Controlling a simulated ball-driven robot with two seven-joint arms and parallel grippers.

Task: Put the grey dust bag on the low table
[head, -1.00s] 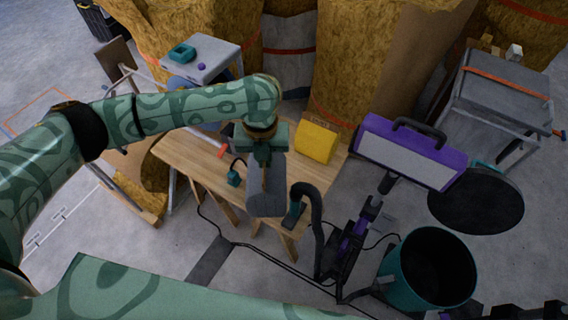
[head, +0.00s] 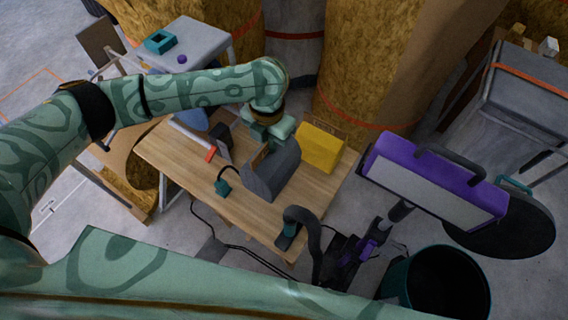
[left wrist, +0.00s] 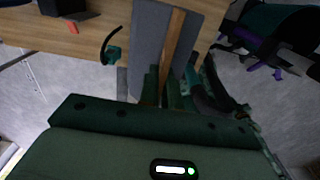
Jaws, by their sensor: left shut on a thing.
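The grey dust bag (head: 280,176) with a brown strip is over the middle of the low wooden table (head: 325,185). My left gripper (head: 264,150) is shut on the bag at its upper end. In the left wrist view the bag (left wrist: 149,40) and its brown strip lead into the fingers (left wrist: 165,88), with the table top (left wrist: 85,42) behind. I cannot tell whether the bag's lower end touches the table. My right gripper is not in view.
On the table are a yellow box (head: 320,148), a small teal tool (head: 222,187) with a black cable, and a teal-tipped hose (head: 291,230) at the front edge. A purple panel (head: 440,172) and teal bin (head: 437,285) stand right. Wrapped bales (head: 365,60) stand behind.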

